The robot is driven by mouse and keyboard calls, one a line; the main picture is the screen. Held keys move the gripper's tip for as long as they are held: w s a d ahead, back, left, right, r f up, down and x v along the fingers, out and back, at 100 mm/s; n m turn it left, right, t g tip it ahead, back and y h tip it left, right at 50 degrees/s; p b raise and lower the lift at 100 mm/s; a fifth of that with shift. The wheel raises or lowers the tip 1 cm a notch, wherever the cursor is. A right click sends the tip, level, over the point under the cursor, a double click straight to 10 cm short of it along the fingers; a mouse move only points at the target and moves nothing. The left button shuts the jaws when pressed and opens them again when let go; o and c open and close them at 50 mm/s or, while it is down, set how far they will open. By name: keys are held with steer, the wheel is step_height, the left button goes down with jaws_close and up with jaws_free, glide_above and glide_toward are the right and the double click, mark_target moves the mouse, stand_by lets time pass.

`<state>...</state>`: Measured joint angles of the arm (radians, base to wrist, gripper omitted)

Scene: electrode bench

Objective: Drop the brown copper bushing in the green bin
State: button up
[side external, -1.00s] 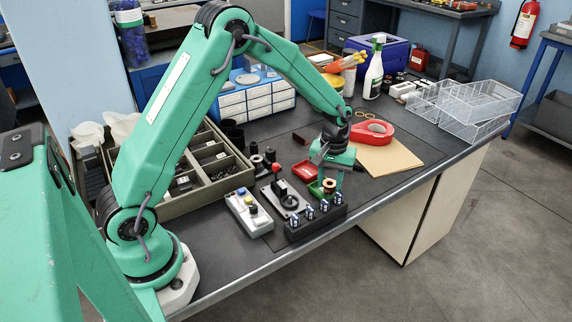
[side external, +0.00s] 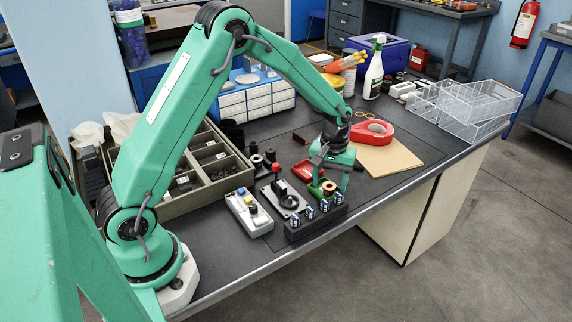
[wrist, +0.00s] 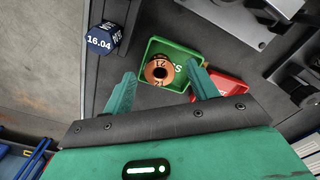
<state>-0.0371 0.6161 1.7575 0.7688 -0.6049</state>
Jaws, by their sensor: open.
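The brown copper bushing (wrist: 159,71) sits in the small green bin (wrist: 181,52) in the wrist view, with its round hole facing the camera. In the side view the bushing (side external: 329,187) shows in the green bin (side external: 315,190), partly hidden by my gripper. My gripper (wrist: 163,88) is open, with one finger on each side of the bushing and visible gaps between. In the side view my gripper (side external: 331,181) is over the bin, its fingers spread around the bushing. I cannot tell whether the fingertips touch the bin.
A red bin (side external: 303,169) stands beside the green one. A black rack (side external: 300,233) with several blue-topped pieces stands in front, near the table edge. A lever block (side external: 284,201) and a grey button box (side external: 249,214) are to the left.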

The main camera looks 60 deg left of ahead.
step_height(320, 180, up, 8)
steer(key=shift+f, duration=0.15)
stand_by(0.4)
stand_by(0.3)
step_height(320, 180, up, 5)
stand_by(0.7)
steer(key=s+d+r+m+t, duration=0.1)
steer(key=s+r+m+t, duration=0.25)
steer(key=s+r, duration=0.75)
steer(key=s+f+m+t, duration=0.1)
steer(key=s+m, duration=0.3)
steer(key=s, duration=1)
steer(key=shift+s+d+f+t, duration=0.15)
steer(key=shift+d+t, duration=0.25)
steer(key=shift+t, duration=0.15)
